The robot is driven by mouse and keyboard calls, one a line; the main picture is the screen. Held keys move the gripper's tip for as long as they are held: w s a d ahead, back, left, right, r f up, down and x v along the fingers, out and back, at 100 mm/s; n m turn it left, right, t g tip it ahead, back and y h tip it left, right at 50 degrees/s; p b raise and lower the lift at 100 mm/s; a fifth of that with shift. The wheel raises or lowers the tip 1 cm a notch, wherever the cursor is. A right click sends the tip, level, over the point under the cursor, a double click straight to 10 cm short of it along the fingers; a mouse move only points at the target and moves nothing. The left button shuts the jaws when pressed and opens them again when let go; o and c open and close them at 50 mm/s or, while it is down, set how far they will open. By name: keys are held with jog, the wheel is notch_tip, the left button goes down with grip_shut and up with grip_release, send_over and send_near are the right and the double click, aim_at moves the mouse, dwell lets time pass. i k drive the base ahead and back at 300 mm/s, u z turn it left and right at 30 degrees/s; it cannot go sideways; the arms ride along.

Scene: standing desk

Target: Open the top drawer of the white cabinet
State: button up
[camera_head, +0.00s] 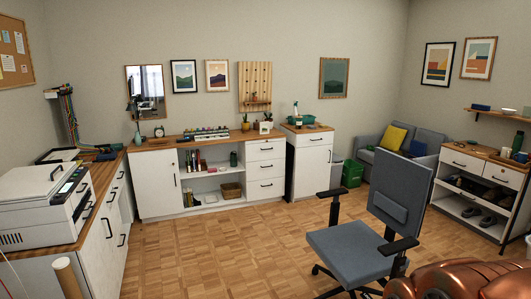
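Several white cabinets with wooden tops are in the head view, and I cannot tell which one the task means. A narrow white cabinet (305,182) at the back middle has a top drawer (313,140) with a dark handle, above a door. The wide white cabinet (157,187) left of it has a stack of drawers at its right end, with its top drawer (266,150) uppermost. These drawers look shut. My gripper is not in view.
A blue-grey office chair (352,250) stands on the parquet floor (210,255) at the front right. A white-fronted counter with a printer (45,205) lines the left. A shelf unit with drawers (485,168) stands at right. The floor before the back cabinets is clear.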

aim_at(257, 152)
jog(key=u, duration=0.35)
jog(key=i, duration=5.6)
jog(key=u, duration=3.2)
jog(key=k, duration=0.9)
jog(key=z, duration=0.9)
